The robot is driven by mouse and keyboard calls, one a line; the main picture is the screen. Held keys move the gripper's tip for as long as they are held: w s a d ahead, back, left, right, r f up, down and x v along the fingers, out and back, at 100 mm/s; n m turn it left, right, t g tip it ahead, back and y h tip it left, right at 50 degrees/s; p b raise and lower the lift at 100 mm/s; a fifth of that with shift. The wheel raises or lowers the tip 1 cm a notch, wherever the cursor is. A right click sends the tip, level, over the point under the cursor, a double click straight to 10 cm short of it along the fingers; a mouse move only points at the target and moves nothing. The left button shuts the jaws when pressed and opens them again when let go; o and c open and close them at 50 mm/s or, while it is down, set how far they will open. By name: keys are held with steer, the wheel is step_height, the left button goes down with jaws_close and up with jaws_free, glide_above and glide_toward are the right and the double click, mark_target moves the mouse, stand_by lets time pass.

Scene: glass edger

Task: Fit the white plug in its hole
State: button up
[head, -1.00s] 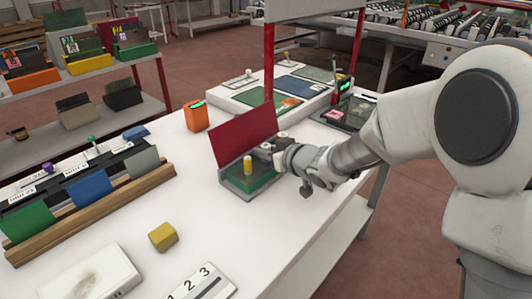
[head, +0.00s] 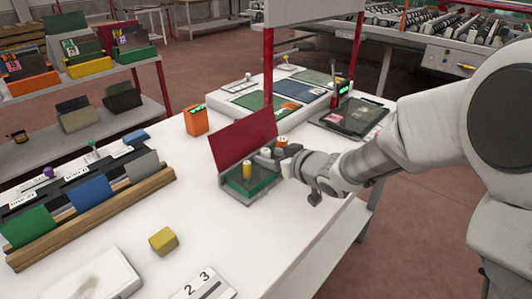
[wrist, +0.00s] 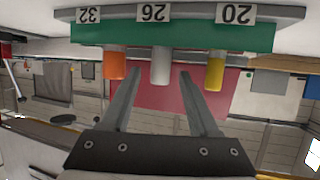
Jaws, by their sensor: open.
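The white plug (wrist: 160,66) stands upright in the green block (wrist: 190,37) at the middle label 26 (wrist: 153,13); the wrist view shows this upside down. How deep it sits I cannot tell. An orange plug (wrist: 115,65) is beside it at 32 and a yellow plug (wrist: 215,72) at 20. My gripper (wrist: 160,80) is open, its fingertips on either side of the white plug's free end with gaps showing. In the head view the white plug (head: 265,153) shows between the yellow (head: 247,169) and orange (head: 282,141) plugs, my gripper (head: 272,163) at the block's right.
A red panel (head: 243,138) stands upright behind the block. An orange box (head: 196,121) is behind it on the white table, and a yellow block (head: 163,240) lies in front. A wooden rack (head: 100,215) with coloured plates stands at the left.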

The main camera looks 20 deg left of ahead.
steer(key=p+v, duration=0.2)
steer(key=v, duration=0.7)
steer(key=w+d+r+m+t+h, duration=0.2)
steer(key=d+r+h, duration=0.1)
steer(key=d, duration=0.4)
steer(key=w+d+r+m+t+h, duration=0.1)
steer(key=d+r+m+t+h, duration=0.15)
steer(key=d, duration=0.55)
steer(key=s+d+r+m+g+h, duration=0.15)
steer(key=s+d+m+h, duration=0.35)
steer(key=d, duration=0.7)
steer(key=s+d+m+g, duration=0.1)
steer(key=s+d+g, duration=0.1)
steer(key=s, duration=0.6)
steer(key=s+d+f+m+g, duration=0.1)
steer(key=s+d+g, duration=0.1)
steer(key=s, duration=0.6)
steer(key=shift+s+d+h, duration=0.3)
steer(key=shift+d+h, duration=0.05)
steer(key=shift+h, duration=0.1)
steer(key=shift+r, duration=0.1)
